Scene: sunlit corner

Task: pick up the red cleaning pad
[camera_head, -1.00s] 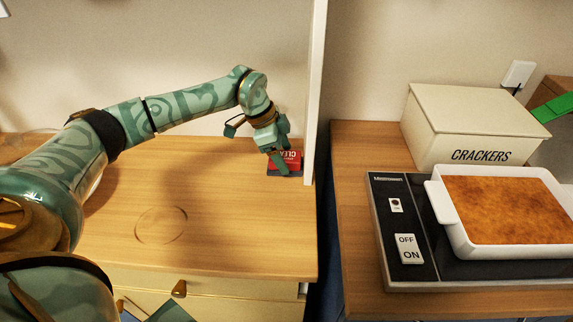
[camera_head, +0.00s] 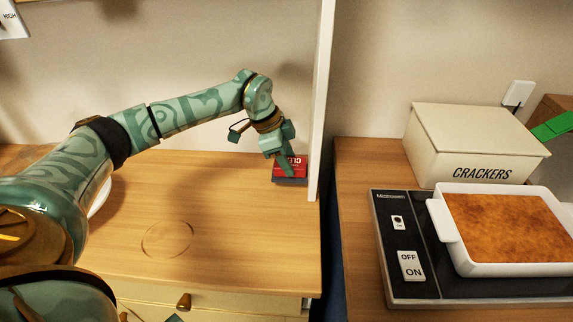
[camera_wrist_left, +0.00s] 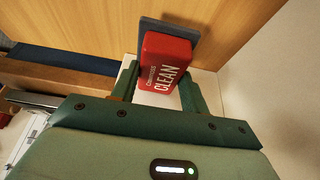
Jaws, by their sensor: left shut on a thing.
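The red cleaning pad (camera_head: 292,165) is a small red block lettered CLEAN with a dark grey-blue base. It is at the back right of the left wooden counter (camera_head: 230,215), close to the upright white panel. My left gripper (camera_head: 284,162) comes down on it from above and partly hides it. In the left wrist view the pad (camera_wrist_left: 164,65) sits between the two green fingers, which are shut on its sides. Whether its underside is clear of the counter is hard to tell. My right gripper does not show.
An upright white panel (camera_head: 318,110) stands just right of the pad. Beyond a gap, the right counter holds a CRACKERS box (camera_head: 475,145), a black hob (camera_head: 410,220) and a white baking dish (camera_head: 449,222). The left counter's middle is clear; a white plate edge (camera_head: 100,195) shows behind my arm.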

